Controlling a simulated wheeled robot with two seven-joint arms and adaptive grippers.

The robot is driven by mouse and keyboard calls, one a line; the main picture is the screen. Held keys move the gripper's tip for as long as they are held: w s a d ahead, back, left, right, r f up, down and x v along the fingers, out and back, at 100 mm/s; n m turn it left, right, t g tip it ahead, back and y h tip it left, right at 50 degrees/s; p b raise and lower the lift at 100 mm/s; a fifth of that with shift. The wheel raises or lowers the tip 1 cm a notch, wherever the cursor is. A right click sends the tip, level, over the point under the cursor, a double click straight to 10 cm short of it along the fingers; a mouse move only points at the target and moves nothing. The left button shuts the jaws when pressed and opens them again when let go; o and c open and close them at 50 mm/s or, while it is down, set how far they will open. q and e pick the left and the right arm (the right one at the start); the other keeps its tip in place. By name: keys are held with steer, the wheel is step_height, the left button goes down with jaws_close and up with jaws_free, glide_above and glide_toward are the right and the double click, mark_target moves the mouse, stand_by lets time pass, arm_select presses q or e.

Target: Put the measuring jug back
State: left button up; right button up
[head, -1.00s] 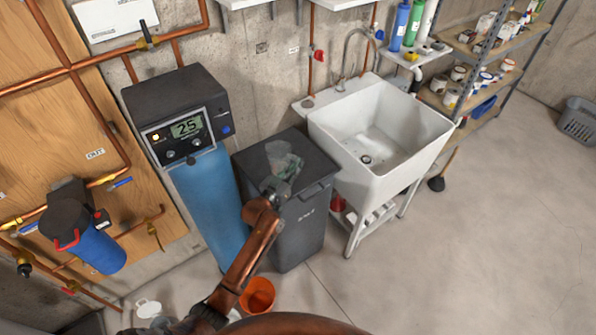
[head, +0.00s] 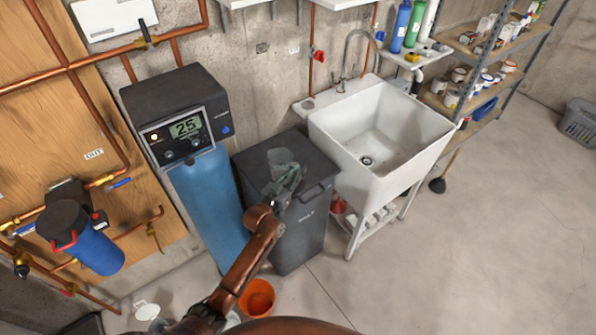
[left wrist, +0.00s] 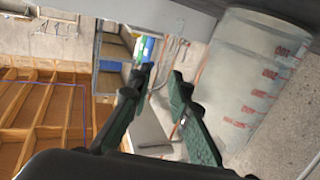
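The measuring jug (head: 281,157) is clear and stands on the dark lid of the salt bin (head: 312,222). In the left wrist view the jug (left wrist: 247,85), with red graduation marks, shows at the right, beside the fingers and not between them. My left gripper (head: 289,180) is just in front of the jug in the head view and covers its lower part. In the left wrist view its green-padded fingers (left wrist: 164,76) stand apart with nothing between them. Whether a finger touches the jug cannot be told. My right gripper is in neither view.
A blue water softener (head: 205,195) with a dark head stands left of the bin. A white utility sink (head: 385,140) stands close on its right. An orange bucket (head: 257,298) is on the floor in front.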

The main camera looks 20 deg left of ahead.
arm_select(q)
steer(key=shift+o, duration=0.4)
steer(key=shift+r, duration=0.1)
steer(key=p+v, duration=0.1)
steer(key=v, duration=1.1)
steer(key=s+a+f+g+y, duration=0.1)
steer(key=s+a+f+g, duration=0.15)
steer(key=s+f, duration=0.9)
steer(key=s+a+f+n+g+y, duration=0.15)
steer(key=s+f+g, duration=0.4)
steer(key=f, duration=1.15)
steer(key=s+a+f+g+y, duration=0.1)
steer(key=s+a+f+y, duration=0.1)
steer(key=s+f, duration=1.05)
steer(key=s+f+g, duration=0.2)
steer(key=s+f, duration=0.4)
steer(key=s, duration=0.5)
steer(key=s+a+f+g, duration=0.1)
steer(key=s+f+g, duration=0.2)
steer(key=s, duration=0.9)
steer(key=s+a+f+g, duration=0.1)
steer(key=s+f+g, duration=0.1)
steer(key=s+f, duration=0.7)
steer(key=shift+s+a+f+g+y, duration=0.2)
steer(key=shift+s+f+g+y, duration=0.15)
steer(key=shift+s, duration=0.9)
